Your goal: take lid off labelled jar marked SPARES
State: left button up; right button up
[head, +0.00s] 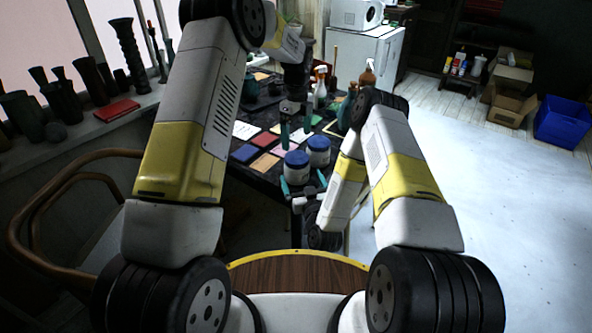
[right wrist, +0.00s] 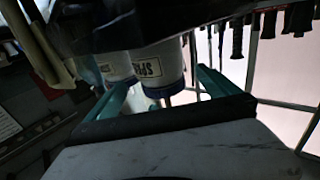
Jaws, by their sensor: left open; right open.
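Two white jars with blue lids stand close together on the dark table. The front left one (head: 297,173) appears to be the SPARES jar; its partly readable label shows upside down in the right wrist view (right wrist: 148,69). Its lid (head: 297,158) is on. The other jar (head: 318,153) stands behind it to the right, and also shows in the right wrist view (right wrist: 114,66) with its label unreadable. My right gripper (head: 303,182) is open, low in front of the SPARES jar, fingers pointing at it. My left gripper (head: 296,139) is open and empty, above and behind that jar's lid.
Coloured tiles (head: 265,162) lie left of the jars. Spray bottles (head: 367,76) stand farther back on the table. A windowsill with dark vases (head: 62,95) runs along the left. A wooden chair (head: 75,160) is at left. The floor on the right is open, with a blue crate (head: 562,122) beyond.

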aim_at(297, 157)
jog(key=x, duration=0.7)
jog(key=shift+w, duration=0.15)
grip_shut()
pick_arm(q)
jog(key=m, duration=0.8)
jog(key=shift+m, duration=0.3)
jog(key=shift+f, duration=3.95)
